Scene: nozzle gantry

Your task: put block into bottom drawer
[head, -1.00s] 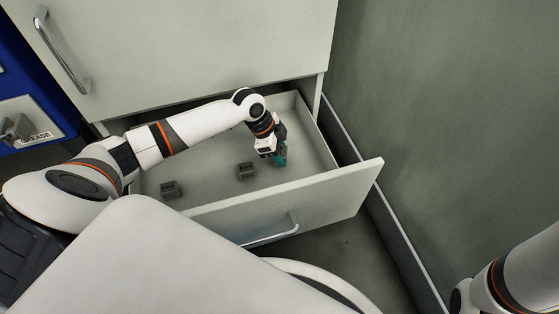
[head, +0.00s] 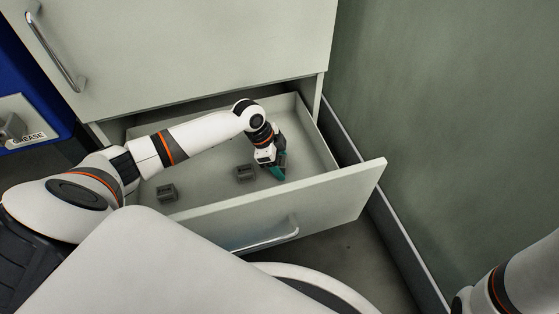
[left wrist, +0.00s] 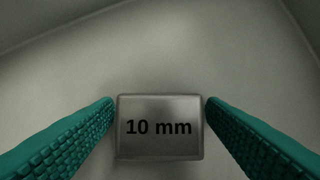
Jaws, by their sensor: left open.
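A metal block (left wrist: 160,127) marked "10 mm" shows in the left wrist view, between the two teal fingers of my left gripper (left wrist: 160,108). The jaws are open, with a finger close on each side of it. The block appears to rest on the pale drawer floor. In the head view my left gripper (head: 278,172) reaches down inside the open bottom drawer (head: 345,190), near its right end. The block cannot be made out there. My right gripper is outside the view; only part of that arm shows at the lower right.
Two dark grey notched blocks, one nearer the middle (head: 245,173) and one at the left (head: 167,192), stand on the drawer floor. The closed upper drawer (head: 190,45) is above. A green-grey wall (head: 450,110) stands close on the right.

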